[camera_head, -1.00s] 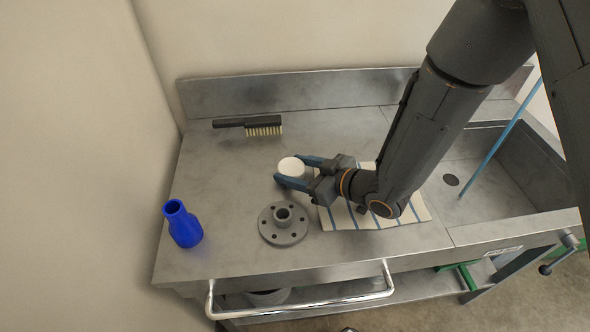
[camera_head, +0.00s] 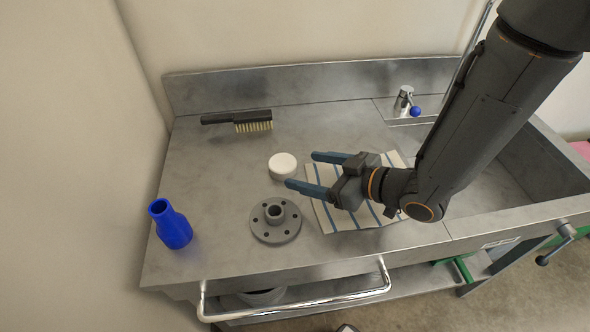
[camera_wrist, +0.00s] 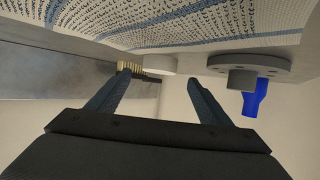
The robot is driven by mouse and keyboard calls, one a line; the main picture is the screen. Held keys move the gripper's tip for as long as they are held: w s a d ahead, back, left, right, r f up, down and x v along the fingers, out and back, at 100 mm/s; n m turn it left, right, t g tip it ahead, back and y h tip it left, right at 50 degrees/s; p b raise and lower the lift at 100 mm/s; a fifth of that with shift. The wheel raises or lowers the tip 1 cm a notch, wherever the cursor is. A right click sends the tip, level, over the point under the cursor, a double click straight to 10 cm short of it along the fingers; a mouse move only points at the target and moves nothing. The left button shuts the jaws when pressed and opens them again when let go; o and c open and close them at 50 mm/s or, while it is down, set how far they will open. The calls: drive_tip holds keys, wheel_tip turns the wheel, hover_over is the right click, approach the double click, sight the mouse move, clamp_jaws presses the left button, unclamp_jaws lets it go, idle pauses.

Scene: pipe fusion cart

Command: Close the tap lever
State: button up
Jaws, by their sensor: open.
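In the head view a small chrome tap (camera_head: 402,101) stands at the back of the sink, with a blue round knob (camera_head: 415,112) at its lower right that appears to be its lever end. Whether the lever is open or shut I cannot tell. My gripper (camera_head: 299,171) is open and empty, its two blue fingers pointing left above the striped cloth (camera_head: 346,217), well left of and in front of the tap. The fingers also show open in the wrist view (camera_wrist: 158,84). The tap does not show in the wrist view.
A white round puck (camera_head: 283,165) lies close to the fingertips. A grey flange (camera_head: 275,220), a blue reducer (camera_head: 170,224) and a brush (camera_head: 240,121) stand or lie on the steel counter (camera_head: 220,250). The sink basin (camera_head: 500,195) is at the right, partly behind my arm.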

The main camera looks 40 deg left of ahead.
drive_tip(key=shift+b+v, duration=0.4)
drive_tip(key=shift+v, duration=1.85)
drive_tip(key=shift+r, duration=0.15)
